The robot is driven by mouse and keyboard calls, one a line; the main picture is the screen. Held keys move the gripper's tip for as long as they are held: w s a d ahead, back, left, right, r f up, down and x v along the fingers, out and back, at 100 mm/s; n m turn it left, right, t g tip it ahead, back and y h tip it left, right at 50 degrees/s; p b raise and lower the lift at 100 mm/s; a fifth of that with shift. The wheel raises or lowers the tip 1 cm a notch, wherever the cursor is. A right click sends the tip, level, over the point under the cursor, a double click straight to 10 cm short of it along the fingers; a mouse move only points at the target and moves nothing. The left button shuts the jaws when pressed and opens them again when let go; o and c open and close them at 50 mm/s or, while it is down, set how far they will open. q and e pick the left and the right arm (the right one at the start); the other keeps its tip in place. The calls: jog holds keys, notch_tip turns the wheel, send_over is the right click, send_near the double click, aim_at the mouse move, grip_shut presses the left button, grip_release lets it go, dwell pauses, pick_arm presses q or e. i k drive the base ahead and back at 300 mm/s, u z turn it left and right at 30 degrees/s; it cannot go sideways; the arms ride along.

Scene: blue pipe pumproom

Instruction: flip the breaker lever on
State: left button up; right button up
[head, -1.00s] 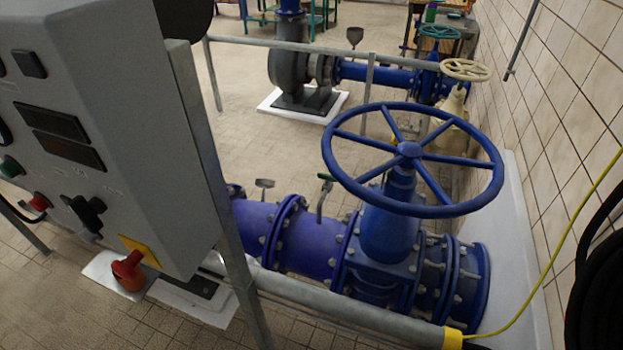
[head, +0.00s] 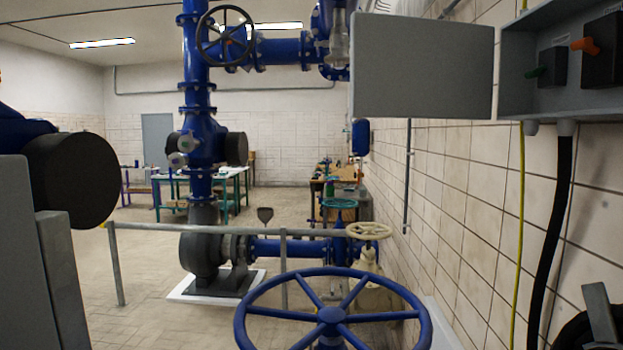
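In the head view an open grey electrical box (head: 522,62) hangs on the tiled wall at the upper right, its door (head: 422,66) swung out to the left. Inside it are two dark switch units. The right part of the box is cut off by the picture edge. Neither of my grippers shows in the view.
A large blue handwheel (head: 330,314) stands low in front. A grey railing (head: 200,228) crosses behind it. A black cable (head: 551,220) and a yellow cable (head: 520,215) hang below the box. A grey cabinet (head: 22,260) stands close at the left.

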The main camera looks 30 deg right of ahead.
aim_at(585, 44)
jog(key=k, duration=0.5)
jog(key=u, duration=0.45)
jog(key=i, duration=0.6)
jog(key=z, duration=1.6)
